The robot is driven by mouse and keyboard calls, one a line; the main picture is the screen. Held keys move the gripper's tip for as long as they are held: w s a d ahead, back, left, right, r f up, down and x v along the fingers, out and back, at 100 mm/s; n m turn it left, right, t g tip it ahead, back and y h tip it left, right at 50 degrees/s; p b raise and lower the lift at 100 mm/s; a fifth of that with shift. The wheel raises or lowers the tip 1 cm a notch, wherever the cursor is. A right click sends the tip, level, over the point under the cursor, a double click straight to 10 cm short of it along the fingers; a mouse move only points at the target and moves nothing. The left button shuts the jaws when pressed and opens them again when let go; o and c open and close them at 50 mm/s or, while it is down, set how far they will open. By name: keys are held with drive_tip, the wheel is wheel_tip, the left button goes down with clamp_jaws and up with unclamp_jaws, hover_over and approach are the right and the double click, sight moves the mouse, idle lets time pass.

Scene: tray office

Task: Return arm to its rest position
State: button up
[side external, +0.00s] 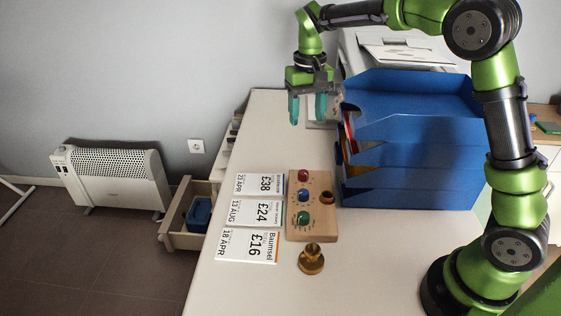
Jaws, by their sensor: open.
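My gripper (307,108) hangs above the back part of the white desk, left of the blue trays. Its two teal fingers point down and stand apart, with nothing between them. My green and black arm arches from its base at the lower right, over the blue trays, to the gripper.
The stack of blue trays (410,160) stands on the desk (365,265), with a printer (400,50) behind. A wooden board (322,222) with coloured knobs, a brass object (311,260) and price cards (248,244) lie in front. An open drawer (182,240) juts out at left.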

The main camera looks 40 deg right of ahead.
drive_tip(key=s+a+r+t+y, duration=0.1)
drive_tip(key=s+a+r+t, duration=0.15)
drive_tip(key=s+r, duration=0.55)
drive_tip(key=s+f+t, duration=0.2)
drive_tip(key=s, duration=0.5)
drive_tip(key=s+a+f+t+y, duration=0.1)
drive_tip(key=s+t, duration=0.1)
drive_tip(key=s, duration=0.5)
drive_tip(key=shift+s+a+f+t, duration=0.15)
drive_tip(key=shift+s+f+t, duration=0.1)
drive_tip(key=shift+f+t, duration=0.1)
